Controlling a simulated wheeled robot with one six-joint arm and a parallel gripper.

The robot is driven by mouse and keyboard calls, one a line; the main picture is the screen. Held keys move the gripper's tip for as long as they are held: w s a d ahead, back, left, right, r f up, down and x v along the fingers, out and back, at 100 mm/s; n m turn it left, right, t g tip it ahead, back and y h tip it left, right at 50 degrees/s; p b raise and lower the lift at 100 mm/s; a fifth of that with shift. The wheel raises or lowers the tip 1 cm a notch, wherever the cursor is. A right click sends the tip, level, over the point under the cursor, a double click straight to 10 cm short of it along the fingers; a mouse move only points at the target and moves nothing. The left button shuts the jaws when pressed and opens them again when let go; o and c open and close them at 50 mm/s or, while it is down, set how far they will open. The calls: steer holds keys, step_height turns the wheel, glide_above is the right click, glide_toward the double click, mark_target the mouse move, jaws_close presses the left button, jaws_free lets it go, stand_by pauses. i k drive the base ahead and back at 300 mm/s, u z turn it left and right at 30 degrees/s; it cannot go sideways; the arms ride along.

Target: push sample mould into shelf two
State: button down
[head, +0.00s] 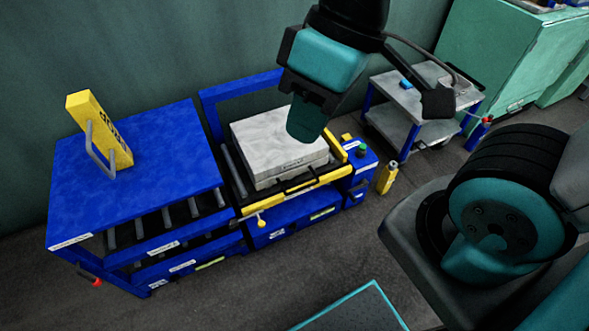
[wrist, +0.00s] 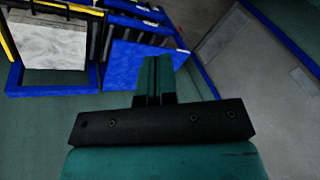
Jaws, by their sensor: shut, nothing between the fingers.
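The sample mould, a pale grey square block (head: 277,145), lies flat on the roller bed of the blue press unit at the centre of the head view. It also shows at the upper left of the wrist view (wrist: 48,42). My gripper (head: 305,128) is shut and empty, pointing down, and overlaps the far right part of the block in the head view; I cannot tell whether it touches. In the wrist view the closed fingers (wrist: 155,80) appear apart from the block. The blue shelf unit (head: 150,165) with rollers under its top stands to the left; shelf numbers are not readable.
A yellow block with a grey handle (head: 100,132) stands on the blue top. A yellow rail (head: 298,192) runs along the bed's front. A yellow bottle (head: 387,177) is on the floor at right. A grey trolley (head: 415,105) and green cabinet (head: 500,60) stand behind.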

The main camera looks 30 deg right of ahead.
mark_target(270, 156)
steer(key=u, duration=0.9)
steer(key=k, duration=0.7)
steer(key=z, duration=1.25)
